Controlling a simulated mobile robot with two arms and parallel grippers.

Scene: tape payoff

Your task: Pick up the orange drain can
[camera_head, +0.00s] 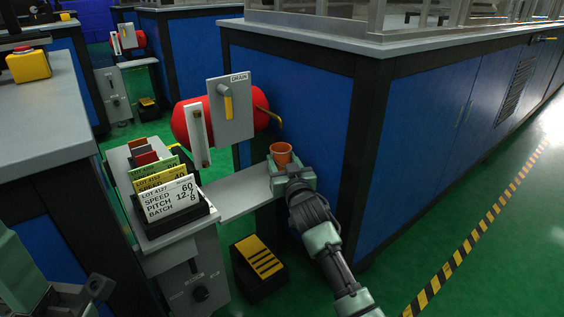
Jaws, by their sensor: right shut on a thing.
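The orange drain can (282,153) is a small open-topped cup at the right end of a narrow grey shelf (236,194). My right gripper (290,174) is shut on it from the near side and hides its lower part. I cannot tell whether the can touches the shelf. Above it to the left is a red tank (187,122) with a grey panel marked DRAIN, a yellow lever (228,102) and a brass spout (268,113). Part of my left arm shows at the lower left; its gripper (97,289) is partly in view, and its jaw state is unclear.
A holder with lot cards (170,198) stands left of the shelf on a grey pedestal (190,270). A black and yellow step (259,262) sits on the green floor below. A blue cabinet (300,110) stands close behind the can. Floor at the right is clear.

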